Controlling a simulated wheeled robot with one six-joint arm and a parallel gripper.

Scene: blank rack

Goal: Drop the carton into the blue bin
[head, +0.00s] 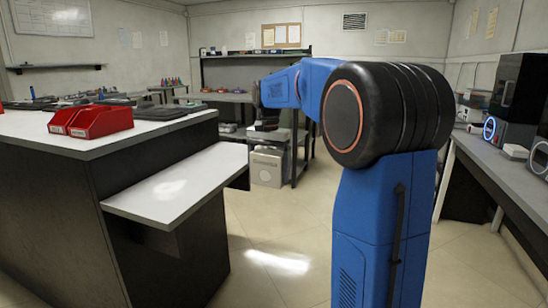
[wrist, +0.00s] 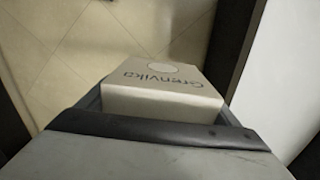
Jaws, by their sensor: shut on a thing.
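The carton is a pale box with dark lettering and a light round patch. In the wrist view the carton (wrist: 160,92) sits between the dark jaws of my gripper (wrist: 165,118), which is shut on it. In the head view the carton (head: 266,168) hangs below my gripper (head: 265,136), in front of the dark rack and apart from the white ledge. The arm partly hides the gripper from the head camera. I see no blue bin in either view.
Red bins (head: 91,121) stand on the left counter (head: 110,138). A white ledge (head: 180,185) juts out from it. A dark shelf rack (head: 300,135) stands behind the carton. A bench (head: 490,165) with devices runs along the right. Tiled floor (head: 275,235) is clear between.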

